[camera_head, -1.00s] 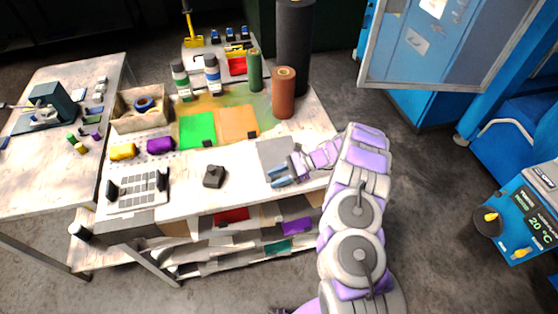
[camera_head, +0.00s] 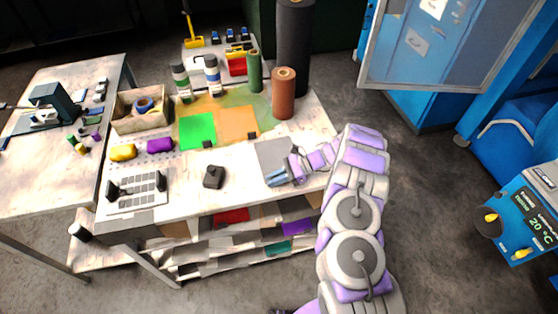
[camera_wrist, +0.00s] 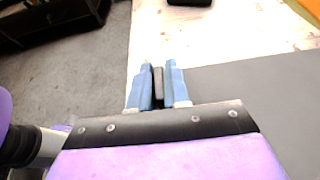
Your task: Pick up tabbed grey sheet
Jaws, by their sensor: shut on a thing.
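The grey sheet (camera_head: 272,153) lies on the white worktable, right of the orange sheet. It also shows at the right in the wrist view (camera_wrist: 245,95). My gripper (camera_head: 277,179) is at the sheet's near edge. In the wrist view, its two blue fingers (camera_wrist: 160,80) are shut on a small dark tab (camera_wrist: 158,86) beside the sheet's left edge. The sheet looks flat on the table. Where the tab joins the sheet is hidden by the fingers.
A green sheet (camera_head: 197,130) and an orange sheet (camera_head: 238,122) lie to the left, each with a black tab. A black block (camera_head: 213,177) stands left of my gripper. Brown (camera_head: 283,95) and black (camera_head: 294,50) rolls stand behind. Bare tabletop lies between block and gripper.

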